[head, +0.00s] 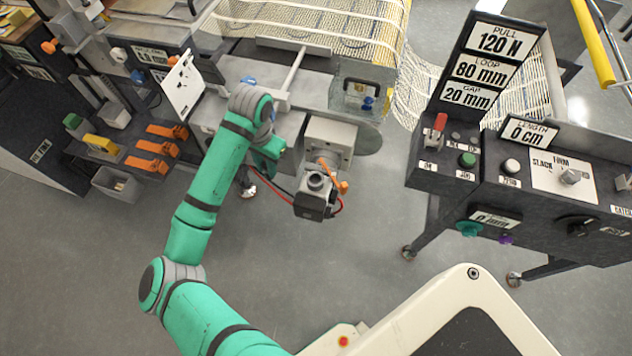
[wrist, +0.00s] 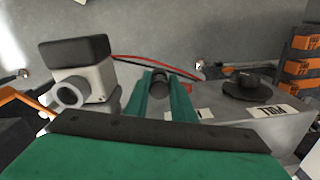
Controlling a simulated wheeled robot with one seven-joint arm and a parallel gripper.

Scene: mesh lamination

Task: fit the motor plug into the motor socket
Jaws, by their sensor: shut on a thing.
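My green gripper (wrist: 166,90) is shut on a dark cylindrical plug (wrist: 160,82) in the wrist view. In the head view my gripper (head: 267,158) is just left of the motor, and the plug cannot be made out there. The motor (head: 314,203) is a grey and black block at the machine's front. A round grey collar with a dark opening, seemingly the motor socket (head: 315,181), faces up on it. In the wrist view the motor (wrist: 92,80) and its round collar (wrist: 70,94) are left of the fingers. The plug is apart from the collar.
A red cable (head: 268,184) loops below my gripper to the motor; it crosses behind the fingers in the wrist view (wrist: 150,59). An orange lever (head: 335,178) sits close to the collar. A black knob (wrist: 247,86) stands right of the fingers. Open floor lies in front.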

